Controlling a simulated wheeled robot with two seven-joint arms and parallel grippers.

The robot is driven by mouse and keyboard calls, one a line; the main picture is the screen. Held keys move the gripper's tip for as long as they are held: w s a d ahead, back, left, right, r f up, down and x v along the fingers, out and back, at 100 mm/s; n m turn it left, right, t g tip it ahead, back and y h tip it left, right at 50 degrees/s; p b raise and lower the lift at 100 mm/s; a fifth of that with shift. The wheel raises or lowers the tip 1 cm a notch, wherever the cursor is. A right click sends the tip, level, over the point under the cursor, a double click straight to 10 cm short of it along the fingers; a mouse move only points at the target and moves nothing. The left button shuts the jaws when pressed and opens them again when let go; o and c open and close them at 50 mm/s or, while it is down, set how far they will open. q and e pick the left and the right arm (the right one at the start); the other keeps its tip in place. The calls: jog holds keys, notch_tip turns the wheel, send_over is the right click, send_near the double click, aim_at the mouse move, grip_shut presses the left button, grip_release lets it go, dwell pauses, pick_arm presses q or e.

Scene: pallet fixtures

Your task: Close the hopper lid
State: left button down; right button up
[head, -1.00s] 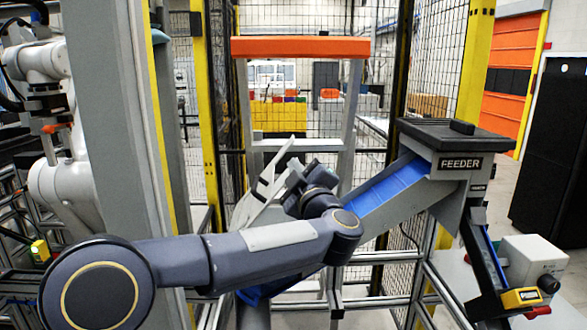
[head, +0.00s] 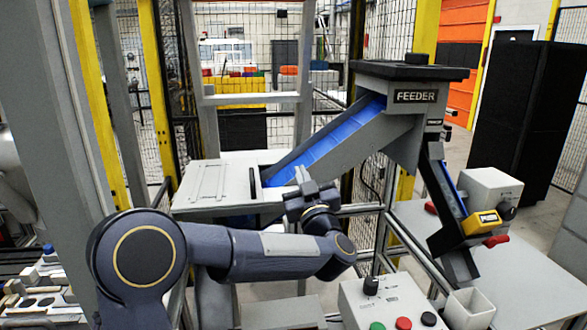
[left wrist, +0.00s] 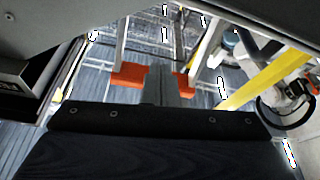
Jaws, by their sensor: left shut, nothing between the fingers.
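Whether any gap is left under the lid is too small to tell. My right gripper is not in view.
The grey feeder housing (head: 415,97) stands above the chute to the right. A control box (head: 385,300) with coloured buttons is at the front right. A yellow-tipped side chute (head: 480,222) hangs at the right. Mesh fence and yellow posts (head: 160,85) stand behind.

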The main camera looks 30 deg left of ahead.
pick_arm(q)
jog(key=shift+w+d+f+m+t+h+b, duration=0.15)
jog(key=shift+f+m+b, duration=0.2)
jog(key=shift+f, duration=0.35)
jog(key=shift+w+d+f+m+t+h+b, duration=0.15)
jog(key=shift+f+m, duration=0.3)
jog(key=shift+f, duration=0.25)
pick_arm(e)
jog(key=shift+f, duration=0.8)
pick_arm(q)
jog(key=shift+s+a+r, duration=0.1)
